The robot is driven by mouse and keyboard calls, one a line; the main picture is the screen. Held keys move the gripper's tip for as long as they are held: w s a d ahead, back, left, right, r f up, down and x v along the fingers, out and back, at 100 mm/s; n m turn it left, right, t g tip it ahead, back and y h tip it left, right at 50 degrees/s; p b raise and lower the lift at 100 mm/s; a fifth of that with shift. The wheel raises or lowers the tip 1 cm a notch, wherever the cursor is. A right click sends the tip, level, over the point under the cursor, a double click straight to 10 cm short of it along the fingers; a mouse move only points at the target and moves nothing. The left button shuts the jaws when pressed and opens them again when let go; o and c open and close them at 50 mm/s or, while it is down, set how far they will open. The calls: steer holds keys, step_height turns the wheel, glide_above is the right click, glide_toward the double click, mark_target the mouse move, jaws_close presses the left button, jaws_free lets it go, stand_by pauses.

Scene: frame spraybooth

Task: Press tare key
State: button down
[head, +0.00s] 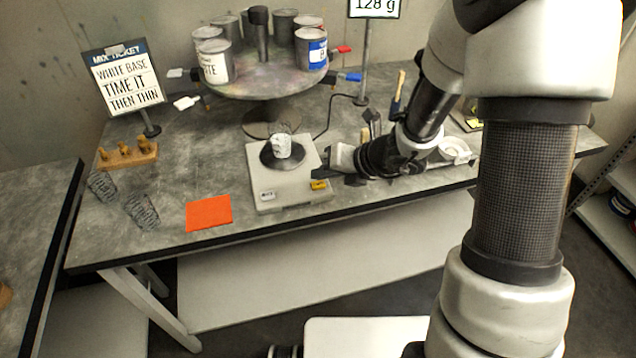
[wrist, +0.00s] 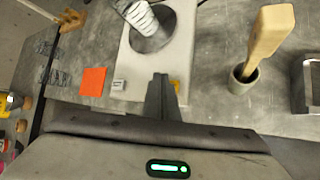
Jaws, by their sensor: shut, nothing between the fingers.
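The pale scale (head: 287,195) stands on the bench with a marked cup (head: 281,146) on its dark round pan. Its front edge bears a small white key (head: 267,196) and a yellow key (head: 319,185); their lettering is too small to read, so I cannot tell which is tare. The wrist view also shows the scale (wrist: 131,68), the cup (wrist: 139,17) and the white key (wrist: 118,85). My gripper (head: 318,174) is shut and empty, its tips just above the yellow key. In the wrist view my shut fingers (wrist: 161,92) largely cover that key.
A display (head: 375,8) on a post reads 128 g. A turntable (head: 265,85) with several cans stands behind the scale. A wooden-handled tool (wrist: 267,40) stands in a small pot at right.

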mark_target(322, 186)
steer(key=shift+f, duration=0.1)
steer(key=shift+f+b, duration=0.3)
steer(key=shift+b, duration=0.1)
steer(key=shift+f+b, duration=0.45)
steer(key=shift+f, duration=0.05)
stand_by(0.7)
steer(key=shift+r, duration=0.15)
steer(key=shift+r+p, duration=0.75)
steer(key=shift+p, duration=0.05)
step_height(322, 186, up, 5)
steer(key=p, duration=0.4)
steer(key=shift+p, duration=0.3)
stand_by(0.5)
